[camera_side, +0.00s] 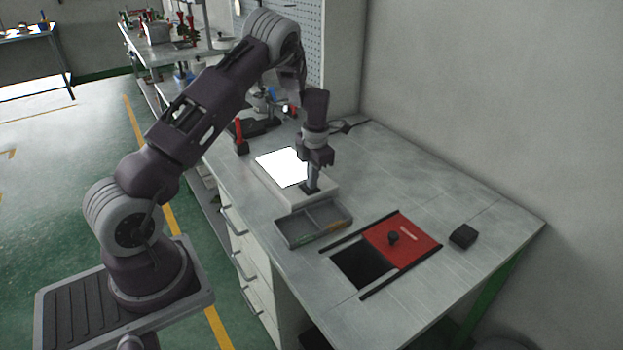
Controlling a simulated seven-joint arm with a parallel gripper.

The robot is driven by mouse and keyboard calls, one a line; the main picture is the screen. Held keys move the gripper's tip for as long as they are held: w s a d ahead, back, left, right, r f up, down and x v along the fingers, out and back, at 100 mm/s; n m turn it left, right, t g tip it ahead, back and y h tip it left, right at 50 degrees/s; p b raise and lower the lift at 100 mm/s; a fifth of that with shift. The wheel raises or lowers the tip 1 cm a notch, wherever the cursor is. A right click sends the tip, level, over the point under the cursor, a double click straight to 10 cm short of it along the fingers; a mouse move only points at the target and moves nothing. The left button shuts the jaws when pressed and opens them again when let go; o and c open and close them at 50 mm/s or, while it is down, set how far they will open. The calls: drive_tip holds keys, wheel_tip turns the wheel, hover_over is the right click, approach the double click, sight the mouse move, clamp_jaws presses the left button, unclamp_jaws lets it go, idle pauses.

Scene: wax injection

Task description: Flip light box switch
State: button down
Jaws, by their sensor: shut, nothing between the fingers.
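The light box (294,198) is a pale flat box on the workbench with a brightly lit white panel (283,166). My gripper (312,190) points down at the near right part of the box, with its fingers together and nothing seen between them. The fingertips are at or just above the box's near edge strip; I cannot tell whether they touch it. The switch itself cannot be made out; my gripper may cover it.
A grey divided tray (314,224) sits just in front of the box. Nearer right are a red sliding lid (402,241) with a black knob, a dark opening (362,264) and a small black block (463,236). A red-handled tool (240,136) stands left.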

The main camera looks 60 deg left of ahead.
drive_tip(key=shift+s+a+f, duration=0.1)
drive_tip(key=shift+a, duration=0.4)
drive_tip(key=shift+s+a+f, duration=0.1)
drive_tip(key=shift+a, duration=0.35)
wheel_tip(320, 180, up, 14)
drive_tip(key=d, duration=0.2)
drive_tip(key=shift+w+r, duration=0.25)
